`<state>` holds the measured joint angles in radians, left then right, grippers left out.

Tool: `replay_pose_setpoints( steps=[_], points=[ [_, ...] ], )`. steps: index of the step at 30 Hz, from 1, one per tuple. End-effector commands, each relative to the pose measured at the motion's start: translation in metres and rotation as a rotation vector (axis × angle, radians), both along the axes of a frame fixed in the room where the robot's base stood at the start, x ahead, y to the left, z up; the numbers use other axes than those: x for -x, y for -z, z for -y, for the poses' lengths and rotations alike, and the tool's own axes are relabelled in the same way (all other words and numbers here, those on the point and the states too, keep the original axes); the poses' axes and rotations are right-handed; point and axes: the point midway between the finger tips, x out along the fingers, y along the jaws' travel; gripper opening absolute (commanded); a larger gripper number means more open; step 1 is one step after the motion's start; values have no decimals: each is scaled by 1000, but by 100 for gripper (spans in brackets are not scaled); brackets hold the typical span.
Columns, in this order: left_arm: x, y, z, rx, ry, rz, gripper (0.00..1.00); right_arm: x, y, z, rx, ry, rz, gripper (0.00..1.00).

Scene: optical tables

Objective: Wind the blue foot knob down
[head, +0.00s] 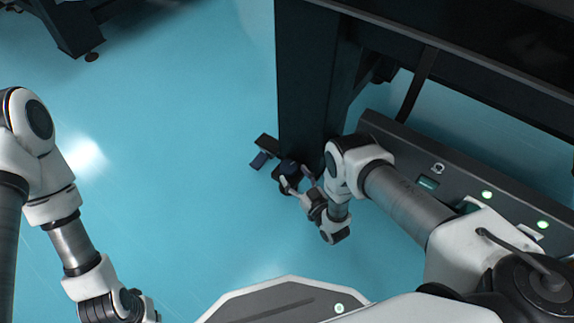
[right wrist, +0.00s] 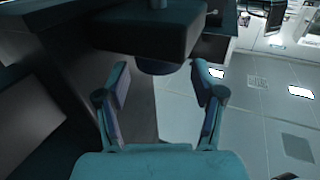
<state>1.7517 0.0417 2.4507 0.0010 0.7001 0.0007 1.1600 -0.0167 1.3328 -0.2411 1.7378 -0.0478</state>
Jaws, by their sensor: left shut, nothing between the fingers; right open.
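The dark table leg (head: 303,85) stands in the upper middle of the head view. Low at its foot is a dark blue, rounded part (head: 287,168), which I take for the foot knob. In the right wrist view the knob (right wrist: 160,68) shows as a dark bluish disc under a dark block (right wrist: 150,35). My right gripper (head: 295,175) is open at the knob. In its wrist view the fingertips (right wrist: 158,75) stand on either side of the disc, with visible gaps. My left arm shows at the left of the head view, but its fingers are out of frame.
The dark tabletop (head: 450,40) overhangs at upper right. Another table leg (head: 70,25) stands at upper left. The teal floor (head: 190,150) between is clear.

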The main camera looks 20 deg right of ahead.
Motion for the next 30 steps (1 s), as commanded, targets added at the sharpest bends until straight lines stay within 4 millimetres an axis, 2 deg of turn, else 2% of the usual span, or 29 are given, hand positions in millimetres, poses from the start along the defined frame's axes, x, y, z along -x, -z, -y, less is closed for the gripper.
replay_pose_setpoints(
  steps=[1, 6, 15, 19, 30],
  points=[
    [0, 12, 0, 0, -1, 1, 0, -11, 5, -3, 0, 0, 4, 68],
    [-1, 22, -1, 0, -4, 4, 0, -36, 4, -9, 0, 0, 1, 68],
    [-2, 22, -1, -1, -5, 5, 0, -42, 0, -10, 0, 1, 0, 68],
    [-2, 22, -1, 0, -5, 5, 0, -42, 0, -10, 0, 1, -1, 22],
    [-2, 20, -1, 0, -5, 4, 0, -41, 0, -11, -1, 24, -1, 21]
  ],
)
